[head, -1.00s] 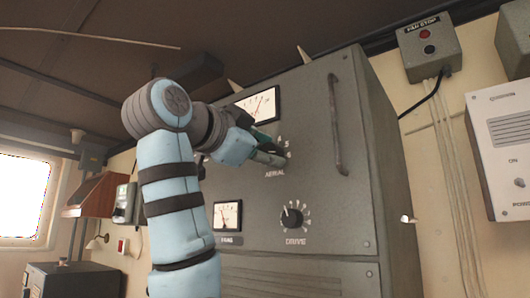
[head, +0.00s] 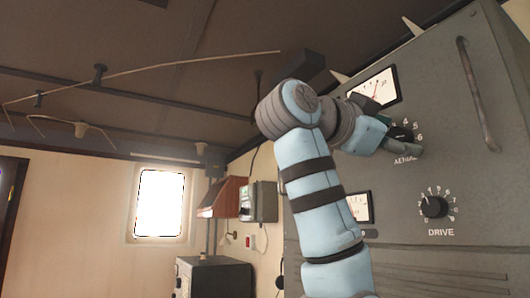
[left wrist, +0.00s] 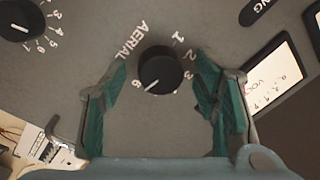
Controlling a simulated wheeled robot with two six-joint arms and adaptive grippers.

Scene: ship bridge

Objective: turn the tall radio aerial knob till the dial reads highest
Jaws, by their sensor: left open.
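The tall grey radio cabinet (head: 470,125) stands at the right in the head view. Its upper dial (head: 376,86) has a white face and a reddish needle, partly covered by my arm; I cannot read its value. The black AERIAL knob (head: 402,133) is partly hidden by my left gripper (head: 397,144). In the left wrist view, the round AERIAL knob (left wrist: 158,68) lies between the green fingers of my open left gripper (left wrist: 161,80), with a gap on both sides. A white mark shows at its lower left edge. My right gripper is not in view.
The DRIVE knob (head: 434,206) sits below the AERIAL knob. A smaller meter (head: 359,207) is beside my forearm. A long vertical handle (head: 478,95) sticks out at the cabinet's right. A dark box (head: 214,278) stands at the lower left, below a bright window (head: 159,203).

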